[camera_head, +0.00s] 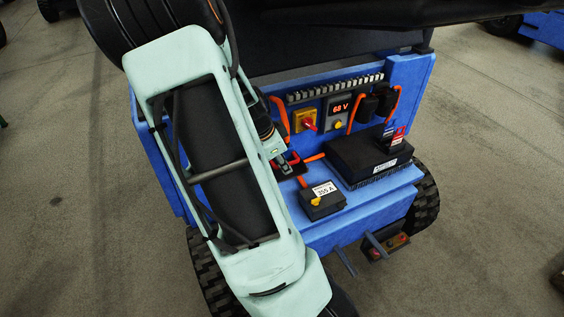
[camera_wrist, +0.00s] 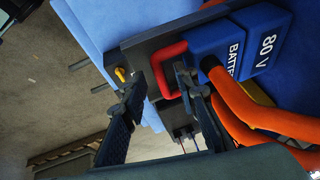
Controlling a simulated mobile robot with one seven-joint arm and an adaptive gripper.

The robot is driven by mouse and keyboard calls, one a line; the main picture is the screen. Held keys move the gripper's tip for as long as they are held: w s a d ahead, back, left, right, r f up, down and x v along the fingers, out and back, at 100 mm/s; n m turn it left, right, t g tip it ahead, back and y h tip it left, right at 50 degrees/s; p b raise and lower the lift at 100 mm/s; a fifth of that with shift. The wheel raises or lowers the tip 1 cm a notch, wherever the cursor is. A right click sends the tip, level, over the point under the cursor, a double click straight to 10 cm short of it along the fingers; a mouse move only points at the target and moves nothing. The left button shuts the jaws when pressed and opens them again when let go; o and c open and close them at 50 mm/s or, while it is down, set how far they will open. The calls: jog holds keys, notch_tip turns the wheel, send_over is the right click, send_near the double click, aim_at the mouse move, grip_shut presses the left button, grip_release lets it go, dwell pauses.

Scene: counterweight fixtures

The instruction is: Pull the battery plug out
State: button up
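The battery plug (camera_wrist: 222,46) is a blue block lettered "80 V" and "BATTE…", large at the upper right of the wrist view. Its red loop handle (camera_wrist: 159,78) faces my gripper (camera_wrist: 167,68). My gripper's fingers are apart, one on the outer side of the handle bar and one at the loop's inside. Whether either finger touches the bar I cannot tell. In the head view, my gripper (camera_head: 283,167) is small beside the red handle (camera_head: 293,158), and my arm hides most of the plug.
Thick orange cables (camera_wrist: 250,112) run from the plug close to my gripper. On the blue truck body (camera_head: 352,221) sit a black box labelled "355 A" (camera_head: 322,202), a larger black controller (camera_head: 357,158), a yellow-and-red switch (camera_head: 305,121) and a "68 V" display (camera_head: 341,108). Open floor lies at right.

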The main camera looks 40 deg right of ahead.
grip_shut()
dwell(0.3)
jog(key=shift+s, duration=0.1)
